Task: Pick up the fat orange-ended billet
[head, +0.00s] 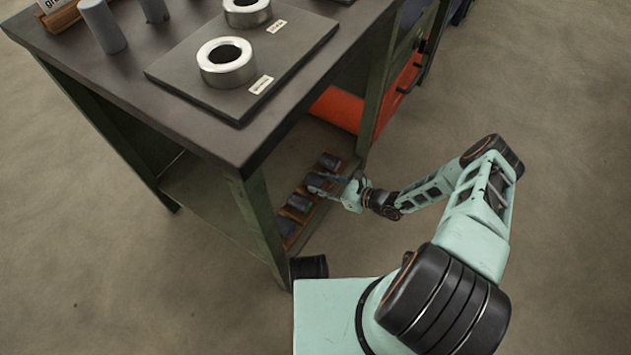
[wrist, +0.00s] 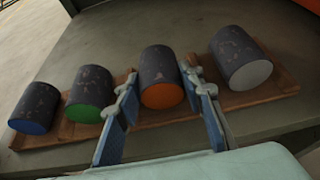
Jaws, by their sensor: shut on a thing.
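The fat orange-ended billet (wrist: 162,80) is a dark, scuffed cylinder lying on a wooden rack, its orange end facing my wrist camera. My gripper (wrist: 160,100) has its two blue fingers on either side of the billet near its orange end, shut on it. The billet still appears to lie at the rack's level. In the head view my gripper (head: 325,185) reaches in under the table top at the low shelf, and its fingers partly hide the billets there.
On the wooden rack (wrist: 150,122) lie a green-ended billet (wrist: 90,93) and a blue-ended one (wrist: 36,107) to the left, and a grey-ended one (wrist: 240,58) to the right. The table top (head: 120,95) overhangs the shelf. A green table leg (head: 262,225) stands close by.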

